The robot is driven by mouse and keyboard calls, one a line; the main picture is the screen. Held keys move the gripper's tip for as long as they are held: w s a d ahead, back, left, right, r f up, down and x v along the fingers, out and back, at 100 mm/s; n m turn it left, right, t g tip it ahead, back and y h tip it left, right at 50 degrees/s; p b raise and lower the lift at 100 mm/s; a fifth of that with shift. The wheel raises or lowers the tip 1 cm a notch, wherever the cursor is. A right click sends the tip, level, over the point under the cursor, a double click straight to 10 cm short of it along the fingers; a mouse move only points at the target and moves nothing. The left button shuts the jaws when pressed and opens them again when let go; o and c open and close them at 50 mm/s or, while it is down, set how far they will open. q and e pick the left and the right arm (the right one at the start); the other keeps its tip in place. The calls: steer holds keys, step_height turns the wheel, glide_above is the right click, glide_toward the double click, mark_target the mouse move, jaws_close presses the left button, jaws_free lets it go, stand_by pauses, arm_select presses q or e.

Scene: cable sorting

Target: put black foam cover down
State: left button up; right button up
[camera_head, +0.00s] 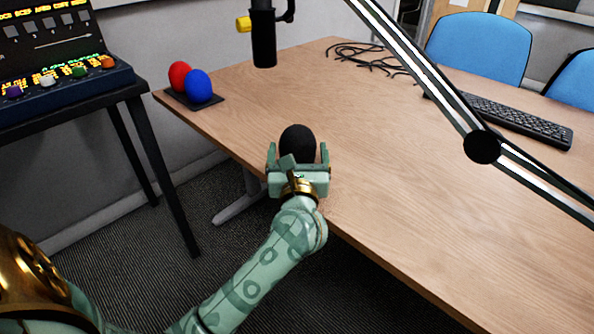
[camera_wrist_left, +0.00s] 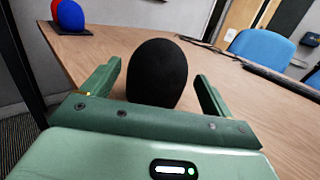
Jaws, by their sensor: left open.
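The black foam cover (camera_head: 298,140) is a dark, egg-shaped piece at the near left edge of the wooden table (camera_head: 400,180). My left gripper (camera_head: 298,152) is open, with one finger on each side of the cover. In the left wrist view, the cover (camera_wrist_left: 157,74) stands upright between the spread fingers (camera_wrist_left: 158,85), with visible gaps on both sides. Its lower end is hidden behind the gripper body. My right gripper is not in view.
A red foam cover (camera_head: 179,76) and a blue one (camera_head: 199,86) stand on a dark pad at the table's left corner. A boom arm (camera_head: 440,85) crosses the right side. Black cables (camera_head: 368,57) and a keyboard (camera_head: 510,120) lie farther back.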

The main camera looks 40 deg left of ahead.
arm_select(q)
steer(key=r+p+v, duration=0.1)
steer(key=p+v, duration=0.1)
steer(key=v, duration=0.8)
steer(key=shift+f, duration=0.35)
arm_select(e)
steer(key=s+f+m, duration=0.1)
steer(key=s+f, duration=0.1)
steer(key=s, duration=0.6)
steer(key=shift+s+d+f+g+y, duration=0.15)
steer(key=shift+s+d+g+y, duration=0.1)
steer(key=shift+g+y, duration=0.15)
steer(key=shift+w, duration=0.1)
